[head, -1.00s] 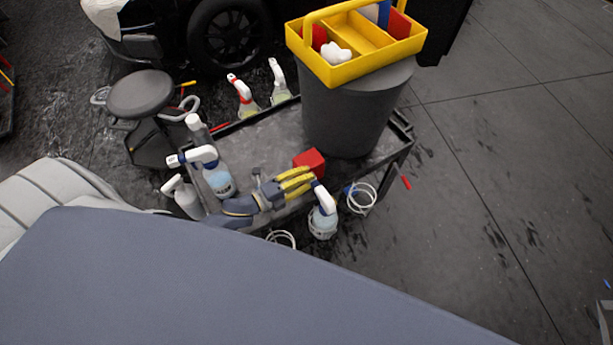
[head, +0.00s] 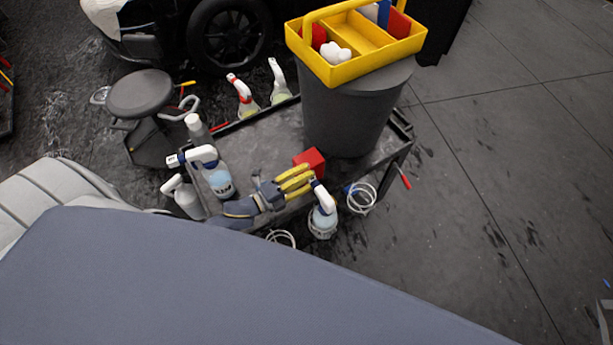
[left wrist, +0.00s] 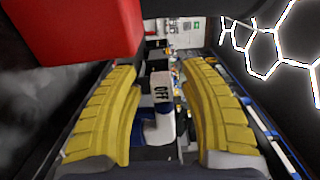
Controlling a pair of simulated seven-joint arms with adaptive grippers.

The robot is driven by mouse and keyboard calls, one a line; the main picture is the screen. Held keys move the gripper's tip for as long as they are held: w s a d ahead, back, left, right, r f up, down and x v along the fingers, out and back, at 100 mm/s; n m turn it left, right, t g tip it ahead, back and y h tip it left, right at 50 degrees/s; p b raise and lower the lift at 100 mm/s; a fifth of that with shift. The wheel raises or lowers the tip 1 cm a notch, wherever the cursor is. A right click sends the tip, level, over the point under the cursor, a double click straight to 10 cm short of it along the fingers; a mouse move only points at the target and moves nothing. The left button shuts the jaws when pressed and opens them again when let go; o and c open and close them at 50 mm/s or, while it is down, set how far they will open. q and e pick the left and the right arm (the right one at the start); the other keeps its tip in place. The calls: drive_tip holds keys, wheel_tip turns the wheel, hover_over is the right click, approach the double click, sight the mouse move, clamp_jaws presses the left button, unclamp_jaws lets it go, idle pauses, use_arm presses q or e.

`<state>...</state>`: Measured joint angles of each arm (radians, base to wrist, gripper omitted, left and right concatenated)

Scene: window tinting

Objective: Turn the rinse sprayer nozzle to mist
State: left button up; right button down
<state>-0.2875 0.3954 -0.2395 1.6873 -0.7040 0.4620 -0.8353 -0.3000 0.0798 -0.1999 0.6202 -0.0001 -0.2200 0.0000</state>
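A spray bottle with a white head (head: 324,196), blue collar and pale blue liquid (head: 321,222) hangs upright in a ring holder at the cart's near side. My left gripper (head: 311,179) is just behind its head, with yellow fingers apart. In the left wrist view, the sprayer's white nozzle (left wrist: 161,86) reads "OFF" and lies between the open fingers (left wrist: 160,70), with a gap on each side. The blue collar (left wrist: 165,129) shows below it. A similar white-and-blue sprayer (head: 205,156) stands at the cart's left. My right gripper is not in view.
A red block (head: 309,161) sits close behind the left fingers. A grey bin (head: 347,115) with a yellow caddy (head: 358,62) stands behind. More spray bottles (head: 243,95) stand at the cart's far edge.

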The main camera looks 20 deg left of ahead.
use_arm(q)
drive_tip(key=v, duration=1.2)
idle(0.6)
